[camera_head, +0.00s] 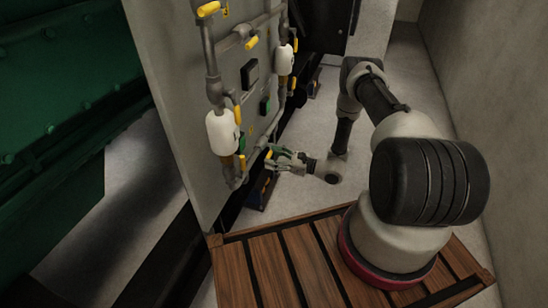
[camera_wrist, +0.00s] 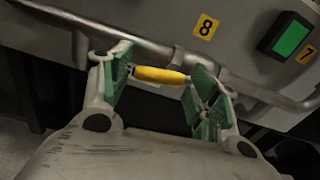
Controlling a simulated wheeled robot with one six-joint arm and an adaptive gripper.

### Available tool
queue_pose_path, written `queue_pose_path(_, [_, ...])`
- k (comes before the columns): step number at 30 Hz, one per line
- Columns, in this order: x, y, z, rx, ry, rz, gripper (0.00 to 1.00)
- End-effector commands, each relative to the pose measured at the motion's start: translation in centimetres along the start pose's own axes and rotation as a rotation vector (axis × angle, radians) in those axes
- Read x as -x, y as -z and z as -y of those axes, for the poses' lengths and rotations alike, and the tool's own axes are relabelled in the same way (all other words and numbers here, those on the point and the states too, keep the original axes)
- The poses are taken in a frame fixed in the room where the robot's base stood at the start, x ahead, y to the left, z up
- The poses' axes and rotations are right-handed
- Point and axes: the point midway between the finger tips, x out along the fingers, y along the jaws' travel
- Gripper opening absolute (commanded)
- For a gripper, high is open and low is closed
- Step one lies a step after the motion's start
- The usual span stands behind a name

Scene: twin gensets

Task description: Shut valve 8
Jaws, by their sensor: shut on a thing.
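The yellow handle (camera_wrist: 160,75) of valve 8 lies in the middle of the wrist view, just below a grey pipe (camera_wrist: 140,42) and roughly along it. A yellow label "8" (camera_wrist: 206,27) is on the panel above it. My gripper (camera_wrist: 158,82) has its green-padded fingers at the two ends of the handle, shut on it lengthwise. In the head view my gripper (camera_head: 276,158) is at the low part of the pipework, by a small yellow handle (camera_head: 268,154), partly hidden by the fingers.
A green indicator (camera_wrist: 291,40) and a label "7" (camera_wrist: 305,53) are to the right. In the head view, the grey panel (camera_head: 170,90) carries several other yellow handles and two white canisters (camera_head: 222,133). A wall (camera_head: 485,80) stands right; wooden slats (camera_head: 290,265) lie below.

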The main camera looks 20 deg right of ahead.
Motion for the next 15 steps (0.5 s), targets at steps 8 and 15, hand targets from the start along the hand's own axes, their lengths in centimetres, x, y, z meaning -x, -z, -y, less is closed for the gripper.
queue_pose_path(8, [0.0, 1.5, 0.1, 0.195, 0.001, -0.008, 0.18])
queue_pose_path(15, [-0.1, 2.7, 0.7, 0.424, 0.001, -0.008, 0.18])
